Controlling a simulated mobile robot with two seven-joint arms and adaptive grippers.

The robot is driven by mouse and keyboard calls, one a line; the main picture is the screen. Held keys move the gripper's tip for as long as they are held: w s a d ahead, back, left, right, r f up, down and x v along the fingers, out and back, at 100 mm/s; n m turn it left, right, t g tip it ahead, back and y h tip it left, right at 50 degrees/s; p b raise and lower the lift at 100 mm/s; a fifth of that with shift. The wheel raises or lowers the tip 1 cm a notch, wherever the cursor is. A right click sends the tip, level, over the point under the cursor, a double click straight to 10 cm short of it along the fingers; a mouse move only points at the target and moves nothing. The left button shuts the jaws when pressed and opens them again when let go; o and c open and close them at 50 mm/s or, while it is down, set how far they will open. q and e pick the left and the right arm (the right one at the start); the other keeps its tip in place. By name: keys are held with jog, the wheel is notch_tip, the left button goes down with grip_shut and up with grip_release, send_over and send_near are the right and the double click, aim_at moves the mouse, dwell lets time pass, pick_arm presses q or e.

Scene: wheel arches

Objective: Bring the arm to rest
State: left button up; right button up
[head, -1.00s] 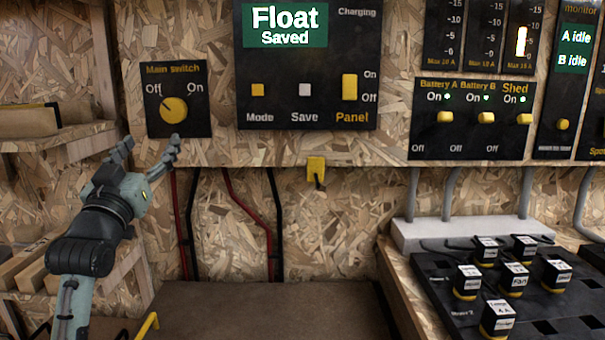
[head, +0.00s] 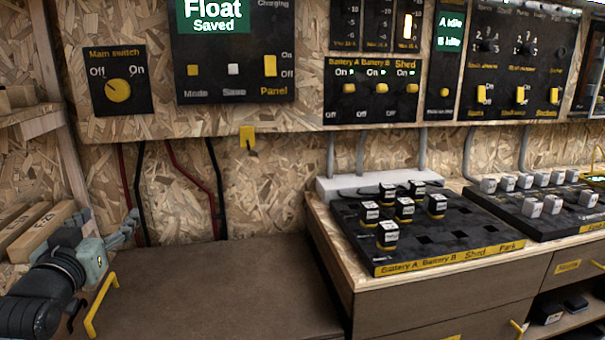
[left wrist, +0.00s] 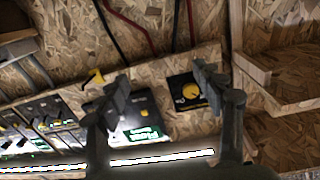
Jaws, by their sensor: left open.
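My left gripper (head: 112,236) is open and empty at the lower left of the head view. It is in front of the board wall, below the panels and close to the wooden blocks on the left. In the left wrist view its two fingers (left wrist: 160,92) stand apart with nothing between them. The main switch (head: 119,90) has its yellow knob pointing up and left, toward Off. It also shows in the left wrist view (left wrist: 189,92), seen past one finger. My right gripper is not in view.
The charging panel (head: 235,60) reads Float, Saved. A brown bench top (head: 200,290) below is clear, with a yellow handle (head: 101,305) at its left. Black trays of labelled blocks (head: 440,240) stand on the right counter. A wooden shelf (head: 35,125) is at far left.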

pick_arm(q)
jog(key=s+d+f+m+g, duration=0.15)
jog(key=s+f, duration=0.25)
jog(key=f, duration=0.4)
jog(key=s+d+f+g+h, duration=0.1)
jog(key=s+d+f+g, duration=0.15)
jog(key=f, duration=0.45)
jog(key=s+d+f+g, duration=0.2)
jog(key=s+f+g, duration=0.15)
jog(key=f, duration=0.45)
jog(key=s+d+f+m+g, duration=0.1)
jog(key=s+d+f+g, duration=0.15)
jog(key=s+f, duration=0.55)
jog(key=s+d+f+g, duration=0.1)
jog(key=s+f+g, duration=0.3)
jog(key=s, duration=0.7)
notch_tip(320, 180, down, 8)
jog(key=w+h+p, duration=0.1)
jog(key=p, duration=0.2)
jog(key=shift+w+d+r, duration=0.2)
jog(key=shift+w+r, duration=0.05)
jog(key=shift+w, duration=0.05)
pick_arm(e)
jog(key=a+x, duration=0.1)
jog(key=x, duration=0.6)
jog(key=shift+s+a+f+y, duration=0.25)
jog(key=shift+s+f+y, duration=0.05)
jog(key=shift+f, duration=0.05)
